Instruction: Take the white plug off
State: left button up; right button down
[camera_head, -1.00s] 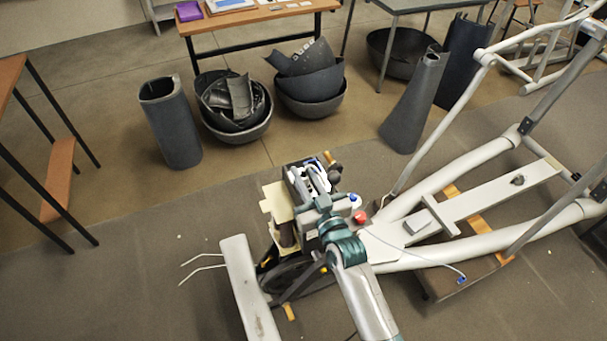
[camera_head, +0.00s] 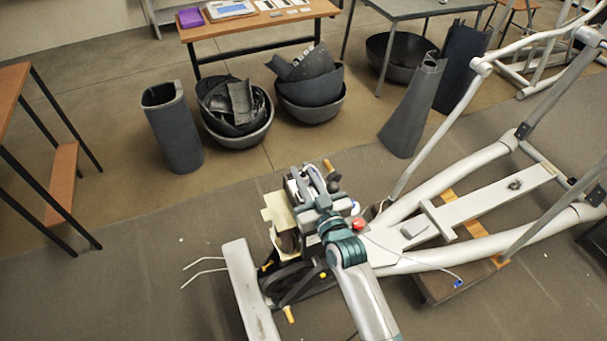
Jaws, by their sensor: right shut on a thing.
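My right gripper (camera_head: 312,182) is over the opened drive end of the elliptical trainer (camera_head: 478,206), with its arm coming in from the bottom. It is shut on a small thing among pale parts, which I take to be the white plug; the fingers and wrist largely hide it. I cannot tell whether the plug is still seated. Beside the wrist are a red knob (camera_head: 359,224) and a small blue-tipped part. A thin cable with a blue connector (camera_head: 458,283) hangs on the trainer's near side. My left gripper is not in view.
The trainer's pale front foot bar (camera_head: 249,290) and black wheel lie left of my arm. Dark shells and bowls (camera_head: 240,133) stand on the floor behind. A wooden-topped table (camera_head: 255,17) stands at the back, and another table is at left. The floor at lower left is clear.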

jog(key=shift+r+p, duration=1.6)
jog(key=shift+r, duration=0.3)
